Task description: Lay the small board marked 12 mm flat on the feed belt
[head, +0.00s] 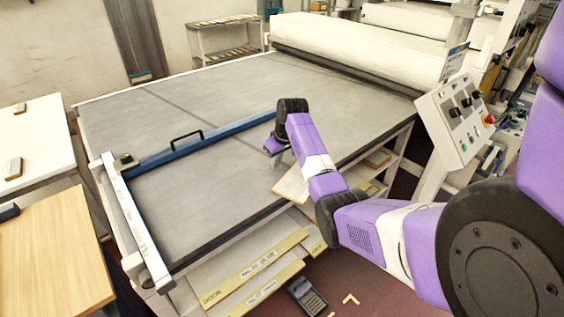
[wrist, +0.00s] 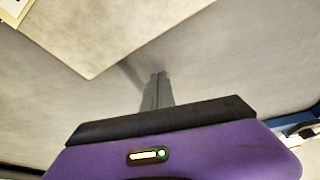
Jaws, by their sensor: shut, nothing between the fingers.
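The feed belt (head: 200,110) is a wide grey surface across the middle of the head view. A small pale wooden board (head: 291,188) lies at its near right edge, partly hidden behind my arm. The board appears flat on the belt; I cannot tell if it overhangs the edge. In the wrist view the board (wrist: 90,35) fills the upper left, one corner pointing down, with a white label at the far left, its marking unreadable. My gripper (wrist: 157,77) is shut and empty, its fingertips just beside the board. In the head view my gripper (head: 276,160) is low over the belt.
A blue rail (head: 205,147) with a black handle crosses the belt, joined to a white lettered bar (head: 135,222). White rollers (head: 350,55) stand at the back, a control box (head: 458,115) at right. Boards (head: 255,262) lie on shelves below. The belt's far left is clear.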

